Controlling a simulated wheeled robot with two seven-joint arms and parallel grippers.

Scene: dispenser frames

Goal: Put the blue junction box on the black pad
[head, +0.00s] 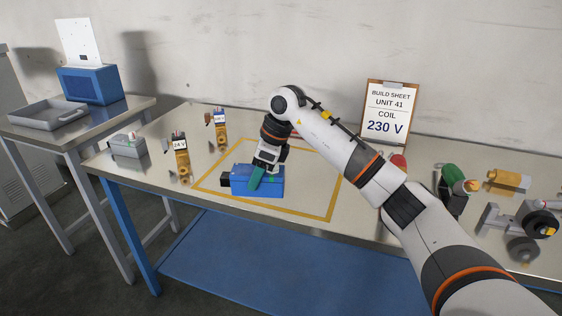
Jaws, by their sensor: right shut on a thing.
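The blue junction box (271,187) is on the steel workbench, inside a yellow taped outline. A small black block shows at its left end (225,180); I cannot tell whether it is part of the box. My right gripper (257,177) points down onto the box and is shut on it, with a teal finger across its front face. The far finger is hidden. I cannot tell whether the box is lifted or resting. No flat black pad is clearly visible; the gripper and box cover part of the outlined area. My left gripper is not in view.
The yellow outline (278,210) is mostly bare. Left of it stand a brass part labelled 24 V (181,160), another brass part (220,130) and a grey box (127,146). A clipboard reading 230 V (387,113) leans behind. Green, brass and grey parts crowd the right.

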